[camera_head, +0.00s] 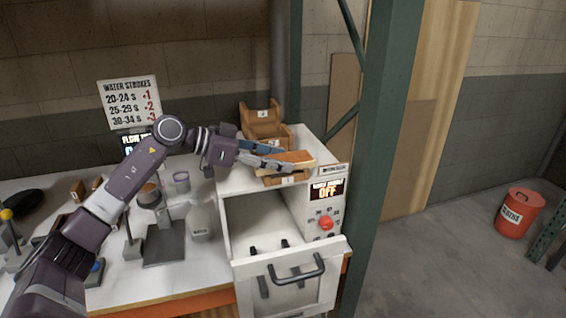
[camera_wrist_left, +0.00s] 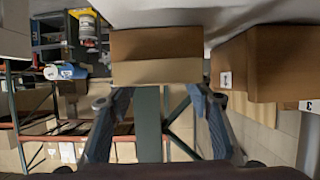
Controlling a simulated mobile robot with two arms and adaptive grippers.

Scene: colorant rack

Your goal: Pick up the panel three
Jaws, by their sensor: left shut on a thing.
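Several wooden panels sit on top of the white machine (camera_head: 225,182). My left gripper (camera_head: 280,157) is over the machine top, its fingers shut on a flat orange-brown wooden panel (camera_head: 296,156). In the left wrist view that panel (camera_wrist_left: 156,57) spans the space between the fingertips (camera_wrist_left: 158,96). I cannot read a number on it. Another wooden piece with a small label (camera_head: 287,180) lies just below it in the picture, at the front edge. I cannot tell whether the two touch. My right gripper is not in view.
More labelled wooden pieces (camera_head: 262,114) stand behind; in the left wrist view they show close at the right (camera_wrist_left: 265,65). A green post (camera_head: 385,130) rises right of the machine. The machine's front drawer (camera_head: 290,282) is open. A red bin (camera_head: 519,216) stands on the floor.

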